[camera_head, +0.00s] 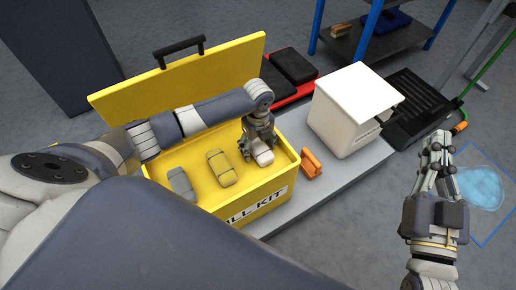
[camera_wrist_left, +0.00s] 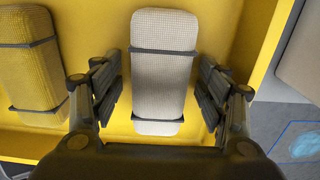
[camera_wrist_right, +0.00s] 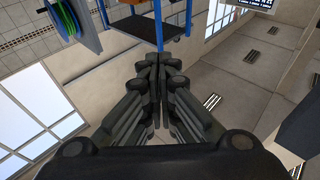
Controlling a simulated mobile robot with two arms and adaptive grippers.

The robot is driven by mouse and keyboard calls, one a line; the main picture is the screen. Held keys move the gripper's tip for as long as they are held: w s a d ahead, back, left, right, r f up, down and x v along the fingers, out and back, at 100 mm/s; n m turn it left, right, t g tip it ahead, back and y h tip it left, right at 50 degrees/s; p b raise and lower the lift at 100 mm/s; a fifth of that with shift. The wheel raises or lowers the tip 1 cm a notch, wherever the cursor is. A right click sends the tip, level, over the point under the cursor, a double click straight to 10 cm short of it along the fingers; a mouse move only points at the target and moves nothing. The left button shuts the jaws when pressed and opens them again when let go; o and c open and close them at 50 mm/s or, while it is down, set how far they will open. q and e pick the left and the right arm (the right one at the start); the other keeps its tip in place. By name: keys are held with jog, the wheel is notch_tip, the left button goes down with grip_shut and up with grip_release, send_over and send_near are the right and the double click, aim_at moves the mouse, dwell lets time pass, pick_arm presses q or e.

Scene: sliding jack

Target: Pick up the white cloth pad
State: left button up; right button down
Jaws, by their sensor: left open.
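The white cloth pad (camera_head: 263,157) lies in the yellow tool kit box (camera_head: 232,211), at its right end. In the left wrist view the white pad (camera_wrist_left: 161,75) has two dark straps and lies between my open fingers, with a gap on each side. My left gripper (camera_head: 258,143) is over the pad and hides part of it in the head view. My right gripper (camera_head: 436,155) is held up at the right, away from the box. In the right wrist view my right gripper (camera_wrist_right: 158,75) has its fingers close together with nothing seen between them.
A yellow pad (camera_head: 222,168) and a grey pad (camera_head: 181,185) lie in the same box. The open lid (camera_head: 180,80) stands behind it. An orange block (camera_head: 311,164) and a white bin (camera_head: 352,110) stand right of the box. A blue puddle (camera_head: 480,188) is on the floor.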

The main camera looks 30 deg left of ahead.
aim_at(258, 144)
pick_arm(q)
jog(key=c, duration=1.2)
jog(key=shift+o, duration=0.2)
